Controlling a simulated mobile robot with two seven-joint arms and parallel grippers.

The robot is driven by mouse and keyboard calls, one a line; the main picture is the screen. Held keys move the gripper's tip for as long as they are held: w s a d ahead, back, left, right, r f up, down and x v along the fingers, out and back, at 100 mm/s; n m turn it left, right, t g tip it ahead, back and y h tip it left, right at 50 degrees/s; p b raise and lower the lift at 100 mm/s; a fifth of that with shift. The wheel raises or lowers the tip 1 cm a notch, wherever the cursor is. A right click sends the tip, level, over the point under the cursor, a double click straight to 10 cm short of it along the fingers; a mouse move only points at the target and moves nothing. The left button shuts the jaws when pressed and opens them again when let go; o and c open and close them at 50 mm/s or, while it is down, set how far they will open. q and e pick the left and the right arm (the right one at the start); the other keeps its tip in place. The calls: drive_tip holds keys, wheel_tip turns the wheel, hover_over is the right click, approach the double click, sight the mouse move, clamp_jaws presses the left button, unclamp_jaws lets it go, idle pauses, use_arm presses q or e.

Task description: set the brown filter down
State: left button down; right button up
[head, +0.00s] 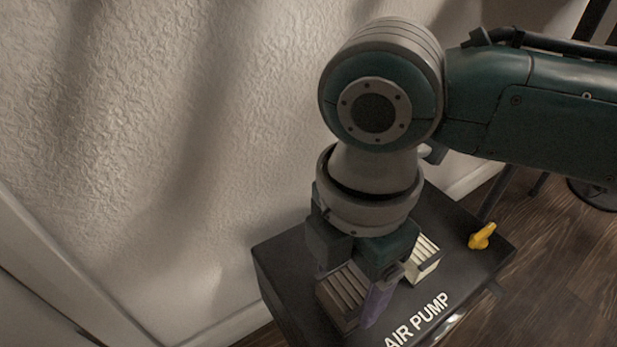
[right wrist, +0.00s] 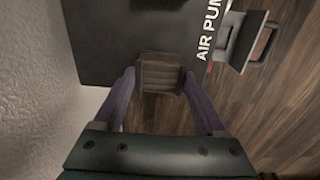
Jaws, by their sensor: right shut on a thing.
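The brown filter (head: 342,290), a ribbed block, is held in my right gripper (head: 352,298), whose purple fingers are shut on its sides. In the right wrist view the filter (right wrist: 162,72) sits between the two fingertips (right wrist: 161,80). It overlaps the edge of the black air pump box (right wrist: 95,45), with wood floor showing behind its near part. I cannot tell whether it touches the box. A cream ribbed filter (head: 424,260) is on the box top beside my gripper, partly hidden by it. My left gripper is not in view.
The black box (head: 285,262) has white "AIR PUMP" lettering (head: 417,320) and a yellow knob (head: 481,236) at its right corner. A textured wall (head: 150,150) stands close on the left. A grey fitting (right wrist: 243,42) sticks out beside the lettering. Wood floor (head: 570,270) lies to the right.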

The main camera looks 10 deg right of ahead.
drive_tip(key=shift+f, duration=0.55)
drive_tip(key=o, duration=1.3)
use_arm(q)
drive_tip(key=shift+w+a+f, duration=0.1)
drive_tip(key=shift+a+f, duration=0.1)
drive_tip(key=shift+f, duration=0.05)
